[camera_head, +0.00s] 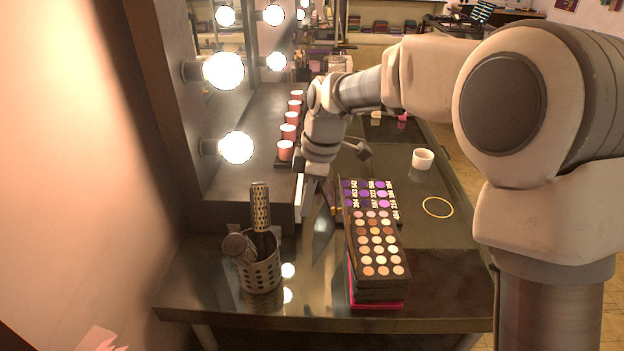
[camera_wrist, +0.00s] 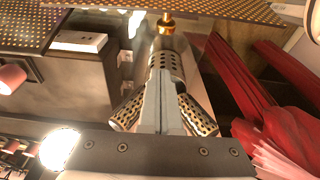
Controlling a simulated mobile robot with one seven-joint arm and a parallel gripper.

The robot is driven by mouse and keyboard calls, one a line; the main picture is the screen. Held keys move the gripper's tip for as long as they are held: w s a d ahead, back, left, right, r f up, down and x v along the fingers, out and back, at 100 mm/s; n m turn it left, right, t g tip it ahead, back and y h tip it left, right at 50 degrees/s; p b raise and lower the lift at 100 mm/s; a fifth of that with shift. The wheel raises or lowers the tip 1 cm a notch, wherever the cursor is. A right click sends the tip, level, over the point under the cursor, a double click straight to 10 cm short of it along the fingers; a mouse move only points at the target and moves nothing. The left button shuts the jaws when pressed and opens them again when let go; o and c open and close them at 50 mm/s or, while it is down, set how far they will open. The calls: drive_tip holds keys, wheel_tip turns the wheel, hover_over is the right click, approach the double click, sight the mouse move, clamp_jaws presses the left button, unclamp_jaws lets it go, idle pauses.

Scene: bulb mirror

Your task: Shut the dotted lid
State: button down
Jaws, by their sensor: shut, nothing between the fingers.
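A brown panel covered in small dots (camera_wrist: 225,8) crosses the top of the wrist view, and a similar dotted surface (camera_wrist: 22,22) shows at its upper left. I cannot tell for sure which is the lid, or how far open it is. A gold-coloured round piece (camera_wrist: 166,24) shows just under the top panel. My gripper (camera_wrist: 168,85) is shut and empty, its fingers pointing towards that piece but apart from it in the picture. In the head view my gripper (camera_head: 313,192) is low beside the mirror shelf, partly hidden by my wrist. No dotted lid is clear there.
A stack of makeup palettes (camera_head: 376,245) lies right of my gripper. A perforated cup with brushes (camera_head: 260,265) stands in front. Several pink candles (camera_head: 286,150) line the shelf by lit bulbs (camera_head: 236,148). A white cup (camera_head: 423,159) and yellow ring (camera_head: 437,208) are to the right.

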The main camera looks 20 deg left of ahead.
sight(333, 208)
drive_tip(key=shift+w+d+r+p, duration=0.1)
drive_tip(key=shift+w+d+p, duration=0.2)
drive_tip(key=shift+d, duration=0.65)
drive_tip(key=shift+w+d+p, duration=0.2)
drive_tip(key=shift+w+d, duration=0.05)
drive_tip(key=shift+d, duration=0.65)
drive_tip(key=shift+d, duration=0.15)
drive_tip(key=shift+w+d+r+y, duration=0.1)
drive_tip(key=shift+d+r+y, duration=0.05)
drive_tip(key=shift+d+y, duration=0.15)
drive_tip(key=shift+d+r+b, duration=0.1)
drive_tip(key=shift+d+b, duration=0.05)
drive_tip(key=shift+b, duration=0.25)
drive_tip(key=shift+w+d+r+y+b, duration=0.1)
drive_tip(key=shift+w+d+y+b, duration=0.15)
drive_tip(key=shift+d+y+b, duration=0.3)
drive_tip(key=d+y+b, duration=0.1)
drive_tip(key=w+d+g+y+b, duration=0.1)
drive_tip(key=d+y+b, duration=0.1)
drive_tip(key=d+r+y+b, duration=0.1)
drive_tip(key=d, duration=0.1)
drive_tip(key=shift+w+g+y, duration=0.2)
drive_tip(key=shift+g+y, duration=0.15)
drive_tip(key=shift+g, duration=0.05)
